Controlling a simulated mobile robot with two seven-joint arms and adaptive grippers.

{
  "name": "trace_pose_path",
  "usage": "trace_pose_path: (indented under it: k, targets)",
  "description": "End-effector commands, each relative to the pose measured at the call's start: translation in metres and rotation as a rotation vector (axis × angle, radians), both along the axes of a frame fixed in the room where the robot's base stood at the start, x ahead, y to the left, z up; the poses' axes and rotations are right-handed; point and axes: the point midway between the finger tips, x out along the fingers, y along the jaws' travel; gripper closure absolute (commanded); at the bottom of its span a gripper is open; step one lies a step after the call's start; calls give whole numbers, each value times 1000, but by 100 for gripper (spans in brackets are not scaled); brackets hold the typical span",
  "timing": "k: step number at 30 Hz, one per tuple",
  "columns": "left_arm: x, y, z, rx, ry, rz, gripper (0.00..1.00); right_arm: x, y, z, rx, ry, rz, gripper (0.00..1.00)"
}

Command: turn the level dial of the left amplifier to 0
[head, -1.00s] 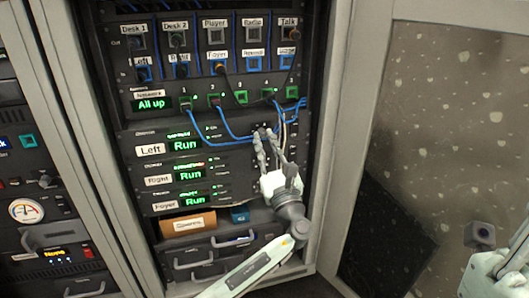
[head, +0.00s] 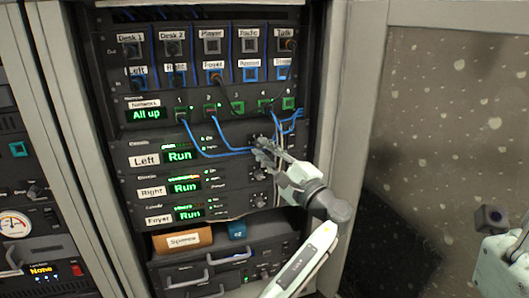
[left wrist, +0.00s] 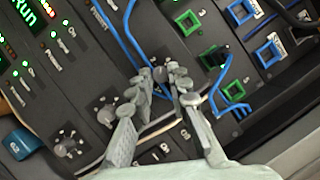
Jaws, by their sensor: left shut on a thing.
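The left amplifier, labelled "Left" (head: 145,160), is the top one of three stacked black units, and its green display reads "Run" (head: 180,156). Its level dial is at the right of its front and is mostly hidden by my left gripper (head: 262,144). In the left wrist view, the fingertips of my left gripper (left wrist: 161,76) are closed in on this dial, with its dark knob between them. Its pointer and setting cannot be read. Of my right arm only a pale part shows at the right edge of the head view; its fingers are not seen.
The dials of the "Right" amplifier (head: 152,191) and "Foyer" amplifier (head: 159,219) sit just below. Blue cables (head: 222,155) loop close to my left fingers, and a pale cable runs behind them. The rack's right frame (head: 345,130) is beside my arm.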

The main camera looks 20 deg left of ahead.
Motion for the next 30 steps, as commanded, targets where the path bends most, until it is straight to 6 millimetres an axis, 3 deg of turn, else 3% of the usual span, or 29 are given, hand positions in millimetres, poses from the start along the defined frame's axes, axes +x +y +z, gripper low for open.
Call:
trace_pose_path:
  k: [30]
  targets:
    - [0, -1, 10, -805, -540, 3, 100, -1, -2, 1, 21, 26, 3, 100]
